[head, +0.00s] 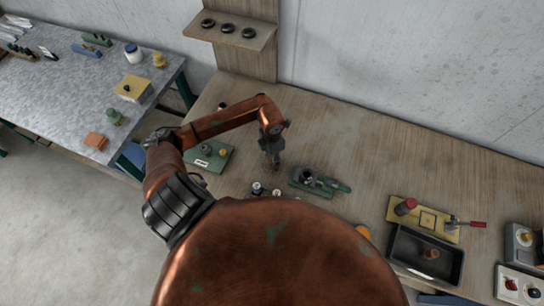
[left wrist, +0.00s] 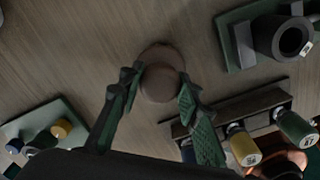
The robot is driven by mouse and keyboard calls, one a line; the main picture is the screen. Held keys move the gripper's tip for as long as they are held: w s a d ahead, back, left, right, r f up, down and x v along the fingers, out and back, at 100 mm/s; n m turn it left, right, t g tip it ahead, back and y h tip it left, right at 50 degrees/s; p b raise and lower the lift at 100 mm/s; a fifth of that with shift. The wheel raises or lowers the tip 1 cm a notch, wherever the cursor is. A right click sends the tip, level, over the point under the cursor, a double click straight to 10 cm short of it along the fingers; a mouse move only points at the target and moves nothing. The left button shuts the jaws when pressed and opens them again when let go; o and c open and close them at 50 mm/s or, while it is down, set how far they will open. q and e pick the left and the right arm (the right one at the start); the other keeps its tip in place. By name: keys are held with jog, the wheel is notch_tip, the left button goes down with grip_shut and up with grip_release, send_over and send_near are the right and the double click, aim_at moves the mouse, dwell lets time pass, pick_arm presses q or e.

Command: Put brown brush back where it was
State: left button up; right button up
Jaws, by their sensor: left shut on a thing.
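My left gripper (head: 273,152) reaches down over the middle of the wooden bench in the head view. In the left wrist view its green-padded fingers (left wrist: 160,100) are shut on a round brown thing, which I take to be the brown brush (left wrist: 162,73). I see it end-on, so its length is hidden. In the head view it is too small and dark to make out in the grip. I cannot tell whether it touches the bench. My right gripper is not in view.
A green stand with a dark cylinder (head: 308,178) is right of the gripper. A small rack of bottles (head: 263,191) is in front, and a green board (head: 201,160) is at left. A yellow tray (head: 398,208) and black tray (head: 402,262) lie farther right.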

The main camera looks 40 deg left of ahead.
pick_arm(q)
jog(key=shift+f, duration=0.2)
jog(key=o, duration=0.9)
jog(key=shift+r, duration=0.1)
jog(key=shift+o, duration=1.1)
jog(key=shift+r, duration=0.1)
jog(key=shift+r, duration=0.35)
notch_tip(320, 180, up, 12)
jog(key=b, duration=0.2)
jog(key=shift+f, duration=0.25)
